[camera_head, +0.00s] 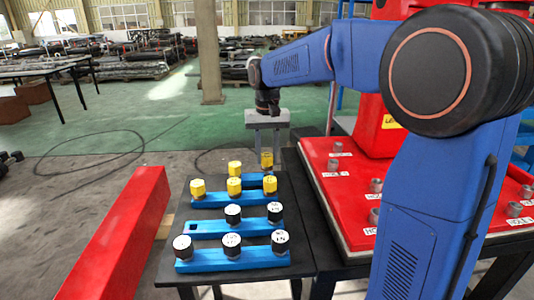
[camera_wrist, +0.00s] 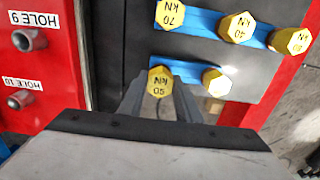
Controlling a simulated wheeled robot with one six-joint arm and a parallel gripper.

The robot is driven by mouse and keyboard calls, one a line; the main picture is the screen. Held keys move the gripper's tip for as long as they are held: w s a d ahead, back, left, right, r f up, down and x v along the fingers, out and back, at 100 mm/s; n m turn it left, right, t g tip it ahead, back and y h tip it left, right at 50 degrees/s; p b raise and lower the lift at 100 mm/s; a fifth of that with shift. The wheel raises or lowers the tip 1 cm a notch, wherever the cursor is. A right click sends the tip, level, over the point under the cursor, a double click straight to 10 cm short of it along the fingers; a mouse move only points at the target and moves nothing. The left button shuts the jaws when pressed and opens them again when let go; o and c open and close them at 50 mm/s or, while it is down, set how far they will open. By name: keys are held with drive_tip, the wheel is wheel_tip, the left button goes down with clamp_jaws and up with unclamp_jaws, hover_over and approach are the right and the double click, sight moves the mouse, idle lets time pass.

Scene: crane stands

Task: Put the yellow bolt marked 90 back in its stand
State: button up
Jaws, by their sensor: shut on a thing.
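My gripper (camera_head: 266,146) is shut on a yellow bolt (camera_head: 267,161), its fingers pointing down on either side of it. In the wrist view this yellow bolt (camera_wrist: 160,82) shows upside-down print, and I cannot read the number surely. It is over or at the end of the rear blue stand (camera_head: 252,181), beside another yellow bolt (camera_head: 235,168) standing in that stand. In the head view the held bolt looks a little higher than its neighbour. Its lower end and the hole under it are hidden, so I cannot tell whether it is seated.
A blue stand (camera_head: 215,201) with three yellow bolts is nearer. Two more blue stands (camera_head: 207,231) (camera_head: 252,259) hold black, white-topped bolts; one shows an empty hole. A red-topped table (camera_head: 340,205) with labelled holes stands right, and a red beam (camera_head: 118,235) left.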

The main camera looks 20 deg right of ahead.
drive_tip(key=shift+f, duration=1.25)
drive_tip(key=o, duration=1.2)
drive_tip(key=shift+r, duration=2.5)
drive_tip(key=shift+r, duration=0.1)
